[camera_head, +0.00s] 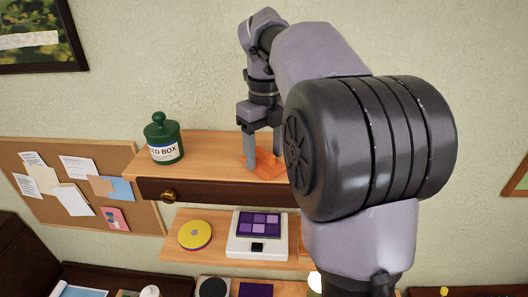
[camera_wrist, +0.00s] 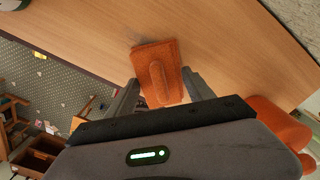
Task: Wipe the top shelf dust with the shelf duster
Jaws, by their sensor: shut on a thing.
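The orange shelf duster (camera_wrist: 157,64) shows in the wrist view between the two fingers of my gripper (camera_wrist: 158,86), which is shut on its raised handle. Its flat pad lies on or just above the wooden top shelf (camera_wrist: 225,45); I cannot tell if it touches. In the head view, the duster (camera_head: 267,165) is at the right part of the top shelf (camera_head: 210,160), with my gripper (camera_head: 263,152) pointing down over it. A faint grey dust patch (camera_wrist: 140,38) shows beside the duster's far edge in the wrist view. My arm hides the right end of the shelf in the head view.
A green lidded jar (camera_head: 164,140) stands at the left of the top shelf. A drawer front with a brass knob (camera_head: 168,195) is below. The lower shelf holds a yellow disc (camera_head: 195,235) and a white device with purple tiles (camera_head: 258,235). The shelf between jar and duster is clear.

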